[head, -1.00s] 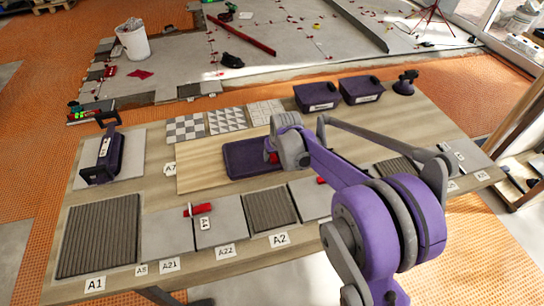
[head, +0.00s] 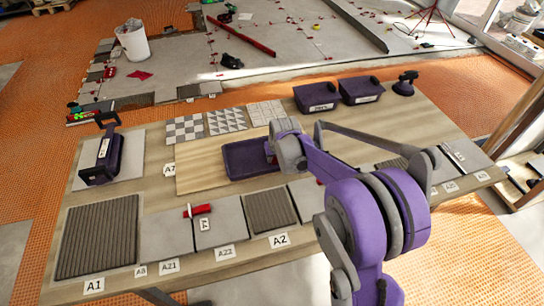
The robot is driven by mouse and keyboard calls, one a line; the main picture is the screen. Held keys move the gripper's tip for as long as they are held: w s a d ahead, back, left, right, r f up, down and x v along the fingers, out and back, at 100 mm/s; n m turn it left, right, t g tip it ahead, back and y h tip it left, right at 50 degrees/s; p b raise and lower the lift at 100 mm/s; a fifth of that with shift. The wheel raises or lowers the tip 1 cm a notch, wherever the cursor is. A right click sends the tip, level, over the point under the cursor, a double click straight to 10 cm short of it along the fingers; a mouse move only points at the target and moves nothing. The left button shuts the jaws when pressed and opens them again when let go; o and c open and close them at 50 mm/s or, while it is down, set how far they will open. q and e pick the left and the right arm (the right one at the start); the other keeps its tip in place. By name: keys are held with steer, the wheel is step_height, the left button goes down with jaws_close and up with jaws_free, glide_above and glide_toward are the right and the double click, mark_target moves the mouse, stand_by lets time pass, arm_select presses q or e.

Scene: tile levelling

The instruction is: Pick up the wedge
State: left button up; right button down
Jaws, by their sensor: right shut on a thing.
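My right gripper (head: 271,152) is over the right part of a shallow purple tray (head: 238,162) on the wooden table, seen mostly from behind its wrist. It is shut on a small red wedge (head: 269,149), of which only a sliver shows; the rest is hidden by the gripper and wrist. Another red wedge (head: 203,210) lies across grey tiles at the front of the table. A further bit of red (head: 319,182) shows beside my arm, mostly hidden. My left gripper is out of view.
Grey and ribbed tiles (head: 98,240) line the table's front edge, with labels such as A1 and A2. A purple carrier (head: 101,160) stands at the left. Patterned tiles (head: 225,121) and two purple bins (head: 315,97) are at the back.

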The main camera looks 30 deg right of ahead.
step_height(320, 180, up, 10)
steer(key=p, duration=0.1)
stand_by(0.5)
